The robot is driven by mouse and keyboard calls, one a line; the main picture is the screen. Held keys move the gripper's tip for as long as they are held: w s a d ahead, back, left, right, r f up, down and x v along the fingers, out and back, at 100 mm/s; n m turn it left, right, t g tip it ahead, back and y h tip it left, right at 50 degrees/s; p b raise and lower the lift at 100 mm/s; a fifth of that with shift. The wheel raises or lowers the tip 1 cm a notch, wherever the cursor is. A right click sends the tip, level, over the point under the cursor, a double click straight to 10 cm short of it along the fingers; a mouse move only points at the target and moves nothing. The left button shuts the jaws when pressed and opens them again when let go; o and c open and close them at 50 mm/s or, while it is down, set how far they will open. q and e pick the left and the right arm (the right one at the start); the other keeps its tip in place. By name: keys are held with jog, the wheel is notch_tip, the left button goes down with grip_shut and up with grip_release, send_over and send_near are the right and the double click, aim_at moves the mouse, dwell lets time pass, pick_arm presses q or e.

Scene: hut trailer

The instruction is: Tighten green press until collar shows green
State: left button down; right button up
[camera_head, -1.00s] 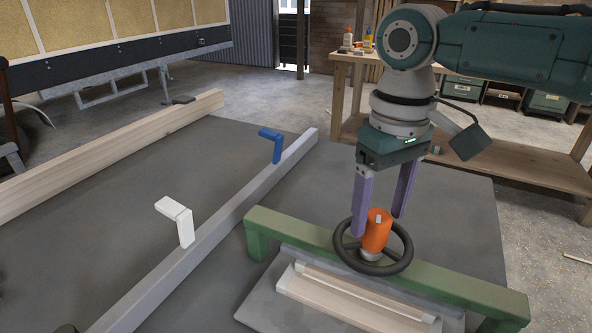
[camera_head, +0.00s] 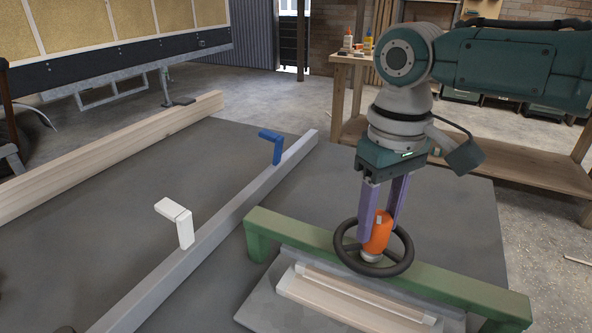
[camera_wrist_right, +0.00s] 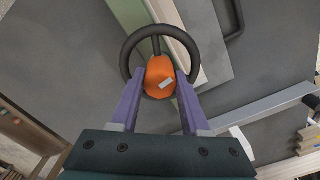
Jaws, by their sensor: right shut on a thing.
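The green press (camera_head: 455,288) is a green beam frame standing on the grey surface. A black handwheel (camera_head: 348,254) with an orange hub knob (camera_head: 377,236) sits on top of it. A pale mark shows on the knob's side. My right gripper (camera_head: 378,226) comes down from above and is shut on the orange knob, one purple finger on each side. The right wrist view shows the knob (camera_wrist_right: 159,76) between the fingertips, inside the wheel ring (camera_wrist_right: 128,52). I cannot make out a green collar. My left gripper is not in view.
Pale wooden strips (camera_head: 350,305) lie under the press beam. A wooden workbench (camera_head: 480,165) stands behind.

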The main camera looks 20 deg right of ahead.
grip_shut()
jog(key=shift+r, duration=0.1)
jog(key=shift+r+m+p, duration=0.15)
jog(key=shift+m+p, duration=0.65)
jog(key=shift+p, duration=0.3)
jog(key=m+p, duration=0.3)
jog(key=shift+a, duration=0.1)
jog(key=m+p, duration=0.2)
jog(key=m, duration=0.2)
jog(key=shift+f+m+p, duration=0.2)
jog(key=shift+m+p, duration=0.65)
jog(key=shift+m, duration=1.25)
